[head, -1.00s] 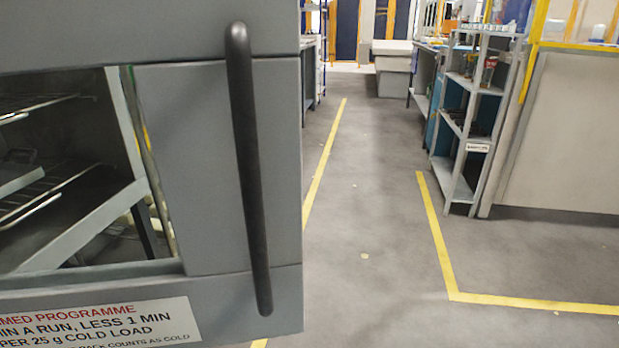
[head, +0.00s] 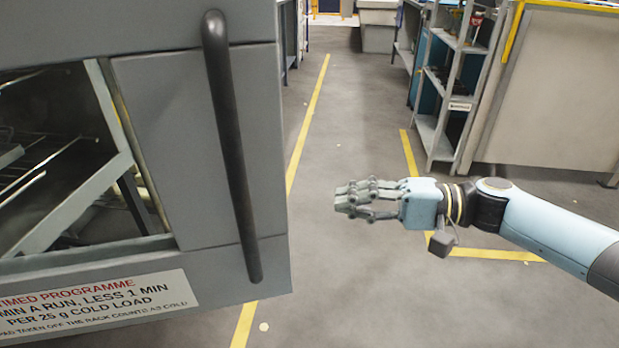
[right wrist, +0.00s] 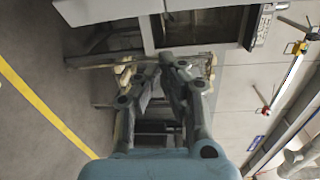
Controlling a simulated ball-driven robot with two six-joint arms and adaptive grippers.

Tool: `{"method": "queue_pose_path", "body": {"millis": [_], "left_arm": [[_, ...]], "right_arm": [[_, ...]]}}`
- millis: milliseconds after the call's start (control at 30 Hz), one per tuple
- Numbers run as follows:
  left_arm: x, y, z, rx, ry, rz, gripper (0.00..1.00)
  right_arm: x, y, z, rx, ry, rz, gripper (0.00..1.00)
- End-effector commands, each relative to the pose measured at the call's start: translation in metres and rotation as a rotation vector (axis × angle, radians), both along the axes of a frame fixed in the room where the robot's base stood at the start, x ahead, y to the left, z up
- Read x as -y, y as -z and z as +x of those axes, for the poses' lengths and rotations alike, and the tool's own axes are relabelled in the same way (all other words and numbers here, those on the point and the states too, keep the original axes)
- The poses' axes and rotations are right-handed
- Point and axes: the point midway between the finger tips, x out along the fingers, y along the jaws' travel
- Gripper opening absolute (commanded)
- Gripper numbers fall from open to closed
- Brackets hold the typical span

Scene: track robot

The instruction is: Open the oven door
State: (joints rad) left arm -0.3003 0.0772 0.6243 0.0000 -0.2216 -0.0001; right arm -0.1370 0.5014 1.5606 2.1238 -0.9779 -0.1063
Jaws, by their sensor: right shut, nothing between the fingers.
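The grey oven door (head: 180,150) fills the left of the head view. A long black vertical bar handle (head: 232,150) runs down near its right edge. Through the door's window, wire racks (head: 45,165) show inside the oven. My right gripper (head: 340,200) is to the right of the handle, apart from it, with its fingers pointing left. Its fingers are shut and empty. In the right wrist view the fingers (right wrist: 172,62) are close together, with the grey oven body beyond them. My left gripper is in neither view.
A sign (head: 95,305) is on the door's lower part. A grey shelf unit (head: 447,100) and a pale partition (head: 545,90) stand at the right. Yellow lines (head: 305,130) mark the floor. The aisle between the oven and shelves is clear.

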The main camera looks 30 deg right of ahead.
Motion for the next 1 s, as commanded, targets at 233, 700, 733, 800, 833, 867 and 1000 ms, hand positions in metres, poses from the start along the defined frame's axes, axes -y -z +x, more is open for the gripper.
{"method": "queue_pose_path", "body": {"millis": [233, 700, 733, 800, 833, 867, 1000], "left_arm": [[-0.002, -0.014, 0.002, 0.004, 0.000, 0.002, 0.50], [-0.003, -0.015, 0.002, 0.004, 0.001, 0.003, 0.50], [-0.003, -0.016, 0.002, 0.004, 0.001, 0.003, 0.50], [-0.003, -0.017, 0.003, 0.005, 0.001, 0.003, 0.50], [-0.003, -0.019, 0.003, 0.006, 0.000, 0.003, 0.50], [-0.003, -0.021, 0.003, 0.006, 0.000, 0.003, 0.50], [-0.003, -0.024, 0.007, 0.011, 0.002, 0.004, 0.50]], "right_arm": [[0.008, -0.087, 0.022, 0.128, -0.054, 0.012, 0.00], [-0.064, -0.086, 0.066, 0.128, -0.050, 0.018, 0.00], [-0.069, -0.087, 0.070, 0.128, -0.050, 0.018, 0.00], [-0.079, -0.086, 0.073, 0.126, -0.051, 0.014, 0.00], [-0.078, -0.085, 0.064, 0.122, -0.052, 0.012, 0.00], [-0.079, -0.085, 0.058, 0.122, -0.052, 0.010, 0.00], [-0.082, -0.085, 0.043, 0.124, -0.050, 0.011, 0.00]]}}
